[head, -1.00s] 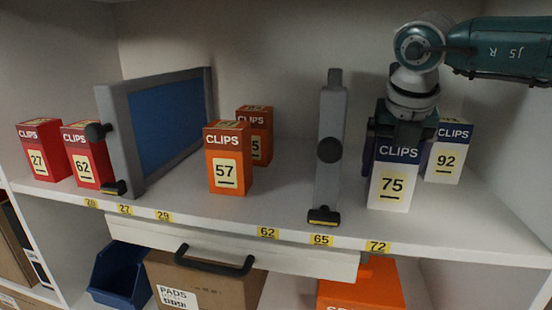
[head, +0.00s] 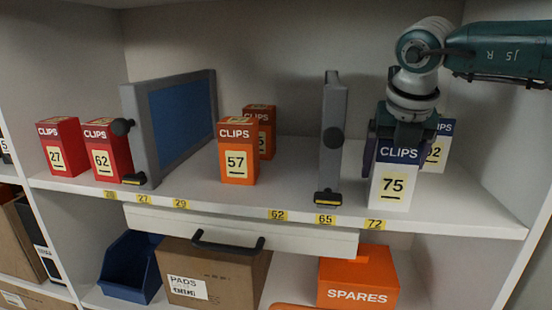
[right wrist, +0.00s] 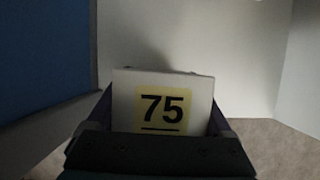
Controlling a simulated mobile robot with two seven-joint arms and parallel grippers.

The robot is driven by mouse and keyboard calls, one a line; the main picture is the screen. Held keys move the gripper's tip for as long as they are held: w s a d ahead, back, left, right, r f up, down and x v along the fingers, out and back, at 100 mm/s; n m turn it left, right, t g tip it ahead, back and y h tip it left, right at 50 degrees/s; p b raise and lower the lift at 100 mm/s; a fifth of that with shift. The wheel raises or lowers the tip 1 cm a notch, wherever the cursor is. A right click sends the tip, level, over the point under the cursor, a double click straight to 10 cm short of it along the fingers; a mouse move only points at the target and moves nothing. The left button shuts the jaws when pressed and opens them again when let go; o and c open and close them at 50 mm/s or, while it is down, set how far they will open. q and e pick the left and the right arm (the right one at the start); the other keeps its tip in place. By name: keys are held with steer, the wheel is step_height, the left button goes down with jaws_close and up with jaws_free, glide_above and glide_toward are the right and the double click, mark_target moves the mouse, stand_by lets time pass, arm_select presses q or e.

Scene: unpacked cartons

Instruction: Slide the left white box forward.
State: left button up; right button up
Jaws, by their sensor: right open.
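The left white box (head: 393,190), with a blue top band and the number 75, stands upright close to the shelf's front edge. My right gripper (head: 404,135) is at its back and top, jaws open. In the right wrist view the white box (right wrist: 162,102) stands between the two finger sides (right wrist: 160,120), and a dark part of the gripper covers its lower portion. A second white box (head: 440,150) with a blue band is behind and to the right, partly hidden. My left gripper is not in view.
A grey upright divider (head: 331,140) stands left of the white box. Further left are an orange box (head: 238,165) numbered 57, a blue-panelled divider (head: 180,120) and red boxes (head: 108,155). The shelf (head: 290,190) is bare between the orange box and grey divider.

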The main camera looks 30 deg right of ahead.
mark_target(397, 162)
steer(key=o, duration=1.4)
steer(key=shift+c, duration=0.2)
steer(key=p+v, duration=0.3)
steer(key=v, duration=0.6)
steer(key=shift+r, duration=0.25)
steer(key=shift+s+a+r, duration=0.1)
steer(key=shift+s+r, duration=0.05)
steer(key=shift+r, duration=0.05)
